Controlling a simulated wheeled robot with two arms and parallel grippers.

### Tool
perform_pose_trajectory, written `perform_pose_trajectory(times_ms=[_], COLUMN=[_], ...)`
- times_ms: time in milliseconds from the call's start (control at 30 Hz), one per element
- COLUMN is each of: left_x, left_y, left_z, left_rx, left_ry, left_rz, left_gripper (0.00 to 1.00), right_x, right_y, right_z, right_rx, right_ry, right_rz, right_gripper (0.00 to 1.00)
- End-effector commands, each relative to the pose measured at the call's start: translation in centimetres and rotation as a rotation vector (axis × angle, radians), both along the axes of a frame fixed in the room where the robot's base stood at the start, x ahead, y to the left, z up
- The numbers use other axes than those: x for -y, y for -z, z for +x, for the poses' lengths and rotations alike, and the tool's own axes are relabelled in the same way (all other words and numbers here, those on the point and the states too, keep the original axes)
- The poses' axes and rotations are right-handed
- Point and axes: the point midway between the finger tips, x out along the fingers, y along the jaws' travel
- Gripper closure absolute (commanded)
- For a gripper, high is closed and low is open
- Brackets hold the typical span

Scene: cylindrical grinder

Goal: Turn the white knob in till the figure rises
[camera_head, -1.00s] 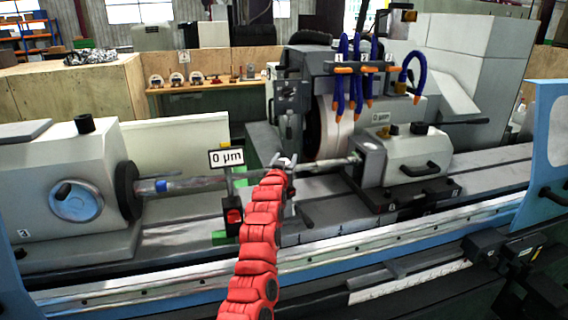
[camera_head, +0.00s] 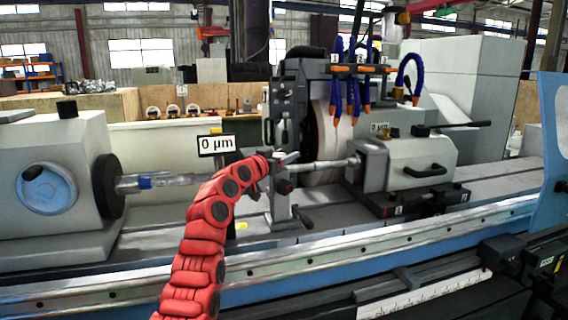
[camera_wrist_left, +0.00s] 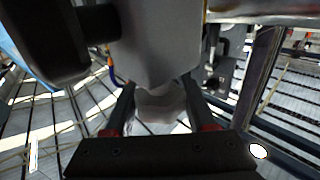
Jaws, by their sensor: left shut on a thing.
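My left gripper (camera_head: 279,161) is at the end of the red arm, at the steady rest in the middle of the machine. In the left wrist view my left gripper (camera_wrist_left: 163,112) has its two dark fingers on either side of a whitish knob (camera_wrist_left: 160,104) and is shut on it. A grey block sits just beyond the knob. The knob cannot be made out in the head view. My right gripper is out of view.
A long shaft (camera_head: 318,165) runs between the left headstock (camera_head: 60,180) and the right tailstock (camera_head: 420,155). The grinding wheel (camera_head: 325,140) and blue hoses (camera_head: 352,90) stand behind it. A blue guard (camera_head: 552,150) is at the right.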

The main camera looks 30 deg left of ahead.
Motion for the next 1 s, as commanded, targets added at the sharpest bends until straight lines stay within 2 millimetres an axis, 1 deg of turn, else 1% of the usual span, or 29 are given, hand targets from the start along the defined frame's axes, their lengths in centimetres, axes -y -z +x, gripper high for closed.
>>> perform_pose_trajectory(times_ms=[33,500,533,600,700,1000], left_x=[-0.01,0.08,0.08,0.07,0.07,0.05], left_y=[0.39,0.18,0.19,0.16,0.11,0.04], left_z=[0.04,0.04,0.04,0.04,0.03,-0.03], left_rx=[-0.005,-0.004,-0.004,-0.003,-0.002,-0.001], left_ry=[0.007,0.02,0.02,0.019,0.019,0.018], left_rz=[-0.002,-0.002,-0.002,-0.002,-0.001,-0.001], left_gripper=[0.99,0.99,0.42,0.3,0.14,0.14], right_x=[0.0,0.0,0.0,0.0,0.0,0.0], right_y=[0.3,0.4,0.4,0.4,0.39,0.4], right_z=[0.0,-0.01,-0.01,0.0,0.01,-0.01], right_rx=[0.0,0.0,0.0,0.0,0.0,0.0], right_ry=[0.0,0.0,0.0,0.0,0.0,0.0], right_rz=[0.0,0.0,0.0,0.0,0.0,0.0], right_gripper=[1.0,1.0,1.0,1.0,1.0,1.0])
